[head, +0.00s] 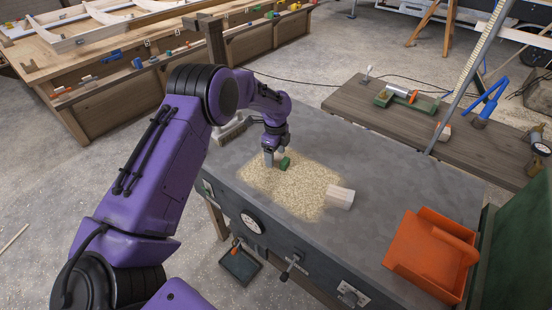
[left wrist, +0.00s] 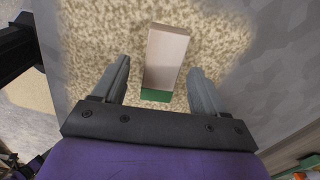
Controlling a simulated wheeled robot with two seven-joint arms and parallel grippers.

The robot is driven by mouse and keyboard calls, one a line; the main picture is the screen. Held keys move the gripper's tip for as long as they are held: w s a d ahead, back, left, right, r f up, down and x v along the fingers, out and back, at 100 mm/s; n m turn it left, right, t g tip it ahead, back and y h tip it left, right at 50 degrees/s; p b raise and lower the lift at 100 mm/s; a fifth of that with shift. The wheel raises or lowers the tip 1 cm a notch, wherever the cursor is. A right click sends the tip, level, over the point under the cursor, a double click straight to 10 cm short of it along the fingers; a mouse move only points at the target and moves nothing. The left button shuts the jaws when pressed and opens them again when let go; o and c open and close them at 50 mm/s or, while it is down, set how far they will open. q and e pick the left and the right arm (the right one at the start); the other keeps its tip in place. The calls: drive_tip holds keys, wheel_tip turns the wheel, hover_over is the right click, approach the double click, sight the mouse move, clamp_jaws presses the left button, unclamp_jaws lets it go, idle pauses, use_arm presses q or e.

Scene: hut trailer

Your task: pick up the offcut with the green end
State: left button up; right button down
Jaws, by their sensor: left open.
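The offcut is a pale wooden block with a green end (head: 285,163), and lies on a patch of sawdust on the grey bench top. In the left wrist view the offcut (left wrist: 165,60) lies between the two fingers, its green end towards the palm, with a gap showing on each side. My left gripper (head: 275,157) is open and points down at the offcut, partly hiding its wooden part in the head view. A plain pale block (head: 340,197) lies at the right edge of the sawdust (head: 300,188). My right gripper is in neither view.
An orange dustpan-like tray (head: 435,250) sits at the bench's right end. A brush (head: 230,128) lies at the back left, close to my left arm. The grey bench top (head: 375,180) is clear between the pale block and the back edge.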

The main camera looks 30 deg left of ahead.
use_arm(q)
wheel_tip(320, 180, down, 2)
drive_tip(key=shift+w+f, duration=0.15)
drive_tip(key=c, duration=1.1)
drive_tip(key=shift+o, duration=0.2)
